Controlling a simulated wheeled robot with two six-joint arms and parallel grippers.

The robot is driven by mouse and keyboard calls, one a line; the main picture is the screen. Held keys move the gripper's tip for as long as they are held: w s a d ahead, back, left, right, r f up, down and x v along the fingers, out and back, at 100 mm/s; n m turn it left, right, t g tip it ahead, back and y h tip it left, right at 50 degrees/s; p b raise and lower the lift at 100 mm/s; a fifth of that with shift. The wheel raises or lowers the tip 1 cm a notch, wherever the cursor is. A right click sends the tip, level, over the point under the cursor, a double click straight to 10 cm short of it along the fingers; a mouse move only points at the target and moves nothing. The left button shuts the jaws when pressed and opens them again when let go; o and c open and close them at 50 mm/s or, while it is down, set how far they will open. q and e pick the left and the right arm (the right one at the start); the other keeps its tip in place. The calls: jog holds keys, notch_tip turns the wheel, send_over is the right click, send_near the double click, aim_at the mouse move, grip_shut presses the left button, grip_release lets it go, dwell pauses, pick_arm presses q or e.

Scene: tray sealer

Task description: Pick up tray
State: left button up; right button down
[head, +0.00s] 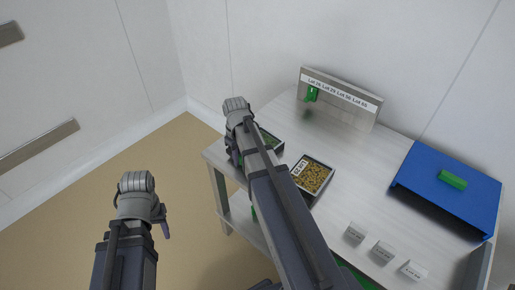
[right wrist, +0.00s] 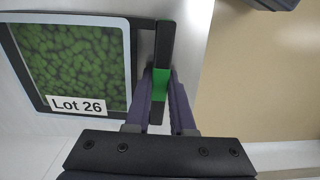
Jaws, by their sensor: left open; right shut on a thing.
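A dark-rimmed tray (right wrist: 132,62) of green pieces, labelled "Lot 26", fills the left of the right wrist view. A black bar with a green grip (right wrist: 161,84) stands at its side. My right gripper (right wrist: 160,98) is shut on that green grip. In the head view this tray (head: 278,150) shows at the table's left end, partly hidden by my right arm. A second tray (head: 331,178) with yellow-brown pieces and a white label lies beside it. My left gripper (head: 164,228) is open and empty, off the table at the left.
A grey board (head: 352,112) with lot labels and a green piece stands at the table's back. A blue box (head: 425,190) with a green handle (head: 453,180) is at the right. Small label blocks (head: 383,251) stand at the front. The table's middle (head: 355,160) is clear.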

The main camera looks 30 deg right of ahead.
jog(key=shift+r, duration=0.15)
dwell(0.3)
notch_tip(320, 180, up, 10)
jog(key=p, duration=1)
jog(key=shift+s, duration=0.1)
